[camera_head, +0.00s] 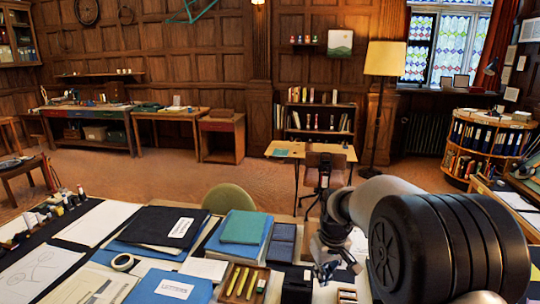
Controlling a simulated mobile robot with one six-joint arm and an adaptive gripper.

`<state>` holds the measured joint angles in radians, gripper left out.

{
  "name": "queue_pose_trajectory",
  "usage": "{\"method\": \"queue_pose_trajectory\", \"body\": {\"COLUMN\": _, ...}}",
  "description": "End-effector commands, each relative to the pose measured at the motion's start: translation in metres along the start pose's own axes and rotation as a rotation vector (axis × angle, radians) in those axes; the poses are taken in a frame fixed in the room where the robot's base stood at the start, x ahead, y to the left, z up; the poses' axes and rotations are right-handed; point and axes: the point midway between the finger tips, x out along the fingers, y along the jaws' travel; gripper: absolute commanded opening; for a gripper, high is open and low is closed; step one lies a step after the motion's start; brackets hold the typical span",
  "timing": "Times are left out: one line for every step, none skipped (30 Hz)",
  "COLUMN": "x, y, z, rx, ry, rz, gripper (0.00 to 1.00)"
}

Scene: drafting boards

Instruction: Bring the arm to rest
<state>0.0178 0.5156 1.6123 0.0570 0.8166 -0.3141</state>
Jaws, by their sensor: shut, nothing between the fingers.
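My arm (385,215) reaches in from the lower right in the head view, with a large black joint closest to the camera. My gripper (324,270) points down over the right part of the near desk. Its fingers are small and partly dark, and they look closed with nothing between them. It hangs just right of a black box. Whether it touches anything below cannot be told.
The near desk holds a wooden tray (228,289) with yellow items, blue folders (172,288), a teal book (243,227), a black folder (163,226) and a tape roll (122,262). A green chair (228,198) stands behind it. Open floor (150,181) lies beyond.

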Motion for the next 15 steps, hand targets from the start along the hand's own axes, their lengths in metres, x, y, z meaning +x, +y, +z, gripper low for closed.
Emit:
{"method": "queue_pose_trajectory", "body": {"x": -0.021, "y": -0.003, "z": 0.008, "rx": 0.009, "ry": 0.013, "rz": 0.005, "gripper": 0.00}}
{"method": "queue_pose_trajectory", "body": {"x": -0.032, "y": -0.005, "z": 0.014, "rx": 0.015, "ry": 0.019, "rz": 0.007, "gripper": 0.00}}
{"method": "queue_pose_trajectory", "body": {"x": -0.048, "y": -0.009, "z": 0.023, "rx": 0.026, "ry": 0.027, "rz": 0.011, "gripper": 0.00}}
{"method": "queue_pose_trajectory", "body": {"x": -0.060, "y": -0.011, "z": 0.030, "rx": 0.034, "ry": 0.034, "rz": 0.014, "gripper": 0.00}}
{"method": "queue_pose_trajectory", "body": {"x": -0.072, "y": -0.014, "z": 0.039, "rx": 0.042, "ry": 0.041, "rz": 0.017, "gripper": 0.00}}
{"method": "queue_pose_trajectory", "body": {"x": -0.088, "y": -0.018, "z": 0.052, "rx": 0.055, "ry": 0.051, "rz": 0.021, "gripper": 0.00}}
{"method": "queue_pose_trajectory", "body": {"x": -0.099, "y": -0.021, "z": 0.062, "rx": 0.064, "ry": 0.057, "rz": 0.023, "gripper": 0.00}}
{"method": "queue_pose_trajectory", "body": {"x": -0.110, "y": -0.024, "z": 0.072, "rx": 0.072, "ry": 0.064, "rz": 0.026, "gripper": 0.00}}
{"method": "queue_pose_trajectory", "body": {"x": -0.123, "y": -0.029, "z": 0.086, "rx": 0.085, "ry": 0.073, "rz": 0.030, "gripper": 0.00}}
{"method": "queue_pose_trajectory", "body": {"x": -0.131, "y": -0.032, "z": 0.097, "rx": 0.093, "ry": 0.079, "rz": 0.032, "gripper": 0.00}}
{"method": "queue_pose_trajectory", "body": {"x": -0.140, "y": -0.035, "z": 0.108, "rx": 0.102, "ry": 0.088, "rz": 0.035, "gripper": 0.00}}
{"method": "queue_pose_trajectory", "body": {"x": -0.150, "y": -0.039, "z": 0.123, "rx": 0.114, "ry": 0.097, "rz": 0.039, "gripper": 0.00}}
{"method": "queue_pose_trajectory", "body": {"x": -0.157, "y": -0.043, "z": 0.135, "rx": 0.123, "ry": 0.104, "rz": 0.041, "gripper": 0.00}}
{"method": "queue_pose_trajectory", "body": {"x": -0.163, "y": -0.046, "z": 0.147, "rx": 0.133, "ry": 0.111, "rz": 0.043, "gripper": 0.00}}
{"method": "queue_pose_trajectory", "body": {"x": -0.170, "y": -0.051, "z": 0.163, "rx": 0.145, "ry": 0.121, "rz": 0.046, "gripper": 0.00}}
